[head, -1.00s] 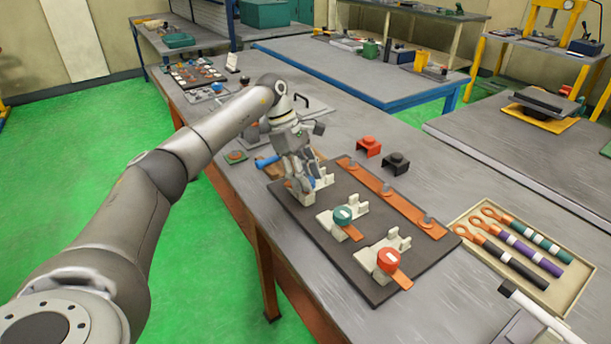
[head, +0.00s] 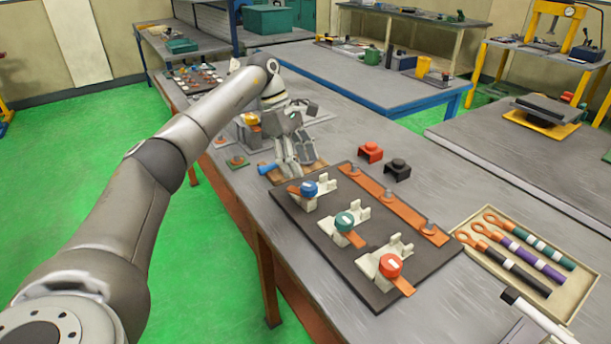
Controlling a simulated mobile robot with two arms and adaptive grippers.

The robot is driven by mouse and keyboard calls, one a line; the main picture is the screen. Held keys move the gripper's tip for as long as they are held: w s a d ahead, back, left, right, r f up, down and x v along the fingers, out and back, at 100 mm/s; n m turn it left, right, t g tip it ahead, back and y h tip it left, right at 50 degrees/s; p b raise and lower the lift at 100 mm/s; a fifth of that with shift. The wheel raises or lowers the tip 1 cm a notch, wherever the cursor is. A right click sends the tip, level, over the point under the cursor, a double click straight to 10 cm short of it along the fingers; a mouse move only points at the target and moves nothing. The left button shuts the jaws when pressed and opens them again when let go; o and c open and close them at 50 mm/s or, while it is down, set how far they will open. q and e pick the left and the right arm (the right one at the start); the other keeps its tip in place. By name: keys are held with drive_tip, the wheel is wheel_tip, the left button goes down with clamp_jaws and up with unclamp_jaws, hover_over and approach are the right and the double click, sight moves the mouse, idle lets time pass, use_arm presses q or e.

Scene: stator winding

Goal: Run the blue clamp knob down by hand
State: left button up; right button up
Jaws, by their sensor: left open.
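The blue clamp knob (head: 309,188) sits on the farthest of three white clamps on the dark board (head: 322,236). A copper tab shows beside it. Its clamp body (head: 325,183) is in plain view. My left gripper (head: 291,172) is open and empty, just behind and left of the blue knob, apart from it in the picture. The green clamp knob (head: 344,222) and the red clamp knob (head: 390,265) sit on the nearer clamps. My right gripper is not in view.
A copper bar (head: 393,204) with studs runs along the board's right side. Red (head: 370,152) and black (head: 397,169) caps stand behind it. A tray (head: 562,303) of lugged cables lies right.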

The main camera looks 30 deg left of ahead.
use_arm(q)
drive_tip(key=v, duration=0.6)
drive_tip(key=shift+r, duration=0.2)
drive_tip(key=shift+a, duration=0.1)
